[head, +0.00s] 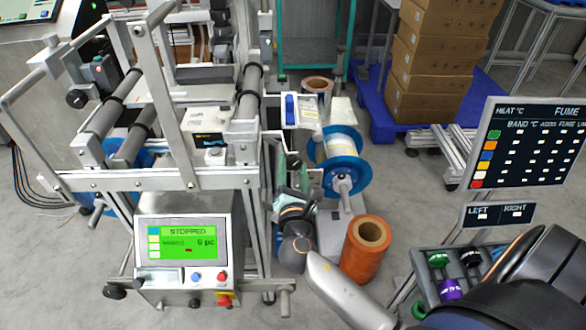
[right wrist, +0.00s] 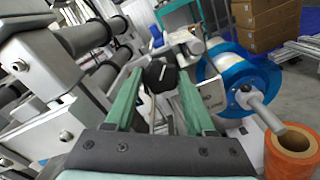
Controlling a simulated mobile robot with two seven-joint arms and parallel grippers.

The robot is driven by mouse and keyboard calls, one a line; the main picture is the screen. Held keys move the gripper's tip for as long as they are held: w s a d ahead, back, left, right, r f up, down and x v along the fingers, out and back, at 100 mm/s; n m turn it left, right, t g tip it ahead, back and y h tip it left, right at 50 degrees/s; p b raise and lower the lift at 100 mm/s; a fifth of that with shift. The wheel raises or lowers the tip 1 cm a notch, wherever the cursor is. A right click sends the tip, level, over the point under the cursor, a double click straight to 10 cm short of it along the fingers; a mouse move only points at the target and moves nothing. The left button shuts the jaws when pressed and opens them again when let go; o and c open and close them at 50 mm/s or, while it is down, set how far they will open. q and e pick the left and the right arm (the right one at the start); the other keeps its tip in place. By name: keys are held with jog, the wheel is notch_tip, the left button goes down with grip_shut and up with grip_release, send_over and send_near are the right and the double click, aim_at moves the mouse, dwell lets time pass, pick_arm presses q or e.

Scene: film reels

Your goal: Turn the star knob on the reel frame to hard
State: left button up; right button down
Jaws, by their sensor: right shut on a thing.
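The dark star knob (right wrist: 157,75) shows in the right wrist view between the green fingertips of my right gripper (right wrist: 158,88). The fingers are shut on it. In the head view my right gripper (head: 292,168) reaches in at the right side of the reel frame (head: 225,178), and the knob cannot be made out there. A blue-flanged reel (head: 341,162) sits on its spindle just right of the gripper. A plate with lettering (right wrist: 208,103) is partly hidden behind the right finger. The knob's pointer and setting cannot be read. My left gripper is not in view.
A green screen (head: 188,243) reads STOPPED on the frame's front. An orange roll (head: 365,248) stands beside my right arm. A sign board (head: 529,142) and a tray of small rolls (head: 455,270) are at right. Stacked cartons (head: 433,60) stand behind.

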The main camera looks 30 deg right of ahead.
jog(key=shift+r, duration=0.1)
dwell(0.3)
jog(key=shift+c, duration=1.2)
grip_release()
jog(key=shift+s, duration=0.1)
